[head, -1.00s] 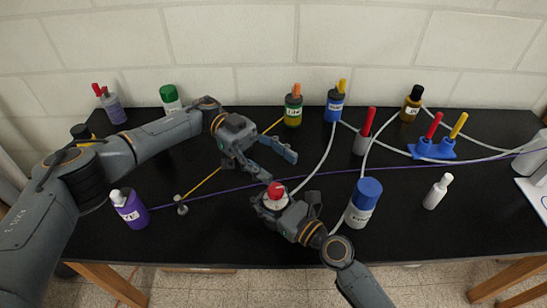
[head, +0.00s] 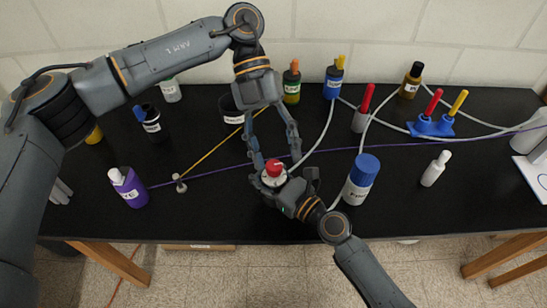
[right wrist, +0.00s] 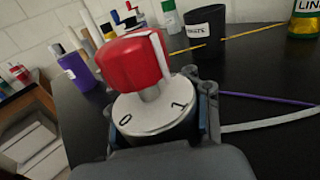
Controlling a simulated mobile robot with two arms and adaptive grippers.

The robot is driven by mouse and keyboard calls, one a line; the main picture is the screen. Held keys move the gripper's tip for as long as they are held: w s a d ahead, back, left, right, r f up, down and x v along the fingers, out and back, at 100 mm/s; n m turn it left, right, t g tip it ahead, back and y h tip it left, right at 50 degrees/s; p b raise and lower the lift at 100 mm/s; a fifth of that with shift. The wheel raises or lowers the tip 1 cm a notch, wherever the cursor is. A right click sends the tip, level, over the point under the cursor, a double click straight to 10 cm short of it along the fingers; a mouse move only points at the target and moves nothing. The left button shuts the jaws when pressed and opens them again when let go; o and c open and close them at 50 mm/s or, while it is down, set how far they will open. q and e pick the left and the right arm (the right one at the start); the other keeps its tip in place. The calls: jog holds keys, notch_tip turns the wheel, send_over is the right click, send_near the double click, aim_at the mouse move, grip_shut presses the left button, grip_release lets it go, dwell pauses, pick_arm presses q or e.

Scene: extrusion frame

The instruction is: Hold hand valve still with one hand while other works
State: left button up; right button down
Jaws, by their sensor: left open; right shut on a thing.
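The hand valve has a red knob (head: 274,166) on a round white dial (head: 273,181), near the table's front middle. In the right wrist view the knob (right wrist: 133,60) stands upright above the dial (right wrist: 155,117), marked 0 and 1. My right gripper (head: 277,187) is shut on the valve body below the dial; the body is mostly hidden. My left gripper (head: 277,163) is open and points down, its fingers on either side of the knob in the head view. The right wrist view shows no left finger at the knob, so contact cannot be told.
A blue-capped bottle (head: 360,180) stands close right of my right gripper. A purple bottle (head: 130,188) and a small post (head: 180,184) are to the left. A black cup (head: 232,113) stands behind my left gripper. Purple and white tubes (head: 327,130) cross the black table.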

aim_at(273, 164)
pick_arm(q)
jog(key=w+r+m+t+y, duration=0.3)
jog(key=w+r+m+t, duration=0.1)
jog(key=m+t, duration=0.35)
jog(key=shift+n, duration=0.35)
notch_tip(273, 164, down, 12)
jog(key=shift+s+a, duration=0.1)
jog(key=c, duration=1.2)
jog(key=shift+o, duration=0.2)
